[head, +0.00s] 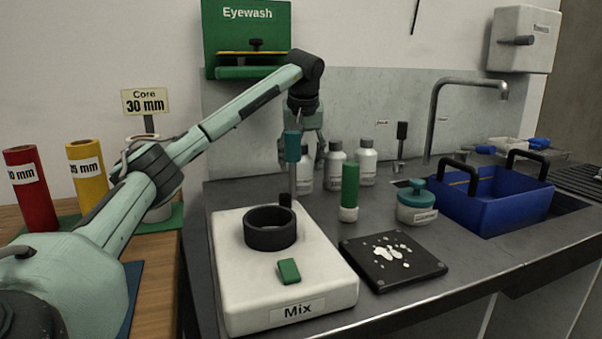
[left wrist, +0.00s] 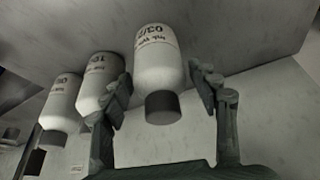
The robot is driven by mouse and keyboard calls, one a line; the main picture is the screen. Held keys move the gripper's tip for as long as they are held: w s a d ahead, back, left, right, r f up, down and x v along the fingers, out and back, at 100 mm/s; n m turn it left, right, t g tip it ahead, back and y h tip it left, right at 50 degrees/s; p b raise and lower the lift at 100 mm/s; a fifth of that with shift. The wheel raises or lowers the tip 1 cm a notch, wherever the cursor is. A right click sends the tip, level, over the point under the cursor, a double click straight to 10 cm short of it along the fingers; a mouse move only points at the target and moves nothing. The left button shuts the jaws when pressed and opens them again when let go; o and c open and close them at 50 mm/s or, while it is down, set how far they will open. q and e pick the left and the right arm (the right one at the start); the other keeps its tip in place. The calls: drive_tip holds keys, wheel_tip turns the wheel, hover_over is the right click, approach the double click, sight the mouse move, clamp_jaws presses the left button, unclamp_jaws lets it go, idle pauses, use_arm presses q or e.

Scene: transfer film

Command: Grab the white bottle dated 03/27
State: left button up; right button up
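Three white bottles with grey caps stand in a row at the back of the counter. The leftmost in the head view (head: 305,180) is partly hidden by my left gripper (head: 315,160); beside it are the middle bottle (head: 335,168) and the right bottle (head: 366,164). The left wrist view is upside down. There a bottle whose label reads "03/2" with the rest cut off (left wrist: 158,70) sits between the spread fingers of my left gripper (left wrist: 161,78). Gaps show beside it. Other bottles (left wrist: 98,85) (left wrist: 62,103) stand to its left. My right gripper is out of view.
A white mixer marked "Mix" (head: 325,285), a green-topped tube (head: 349,190), a teal-lidded jar (head: 416,208) and a black plate with white splashes (head: 420,262) stand in front. A blue tray (head: 497,210) sits right. A green eyewash box (head: 247,30) hangs above.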

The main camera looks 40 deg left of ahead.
use_arm(q)
drive_tip(key=c, duration=1)
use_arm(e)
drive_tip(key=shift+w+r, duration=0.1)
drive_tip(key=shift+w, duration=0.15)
use_arm(q)
drive_tip(key=shift+r, duration=0.15)
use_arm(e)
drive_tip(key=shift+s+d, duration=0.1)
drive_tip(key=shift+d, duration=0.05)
use_arm(q)
drive_tip(key=shift+r, duration=0.35)
drive_tip(key=r, duration=0.3)
drive_tip(key=shift+s+r, duration=0.25)
drive_tip(key=shift+r, duration=0.05)
drive_tip(key=s+r, duration=0.2)
drive_tip(key=s, duration=0.1)
drive_tip(key=s+r, duration=0.2)
drive_tip(key=s, duration=0.2)
drive_tip(key=s+r, duration=0.2)
drive_tip(key=s, duration=0.2)
drive_tip(key=shift+d+r, duration=0.2)
drive_tip(key=shift+d, duration=0.2)
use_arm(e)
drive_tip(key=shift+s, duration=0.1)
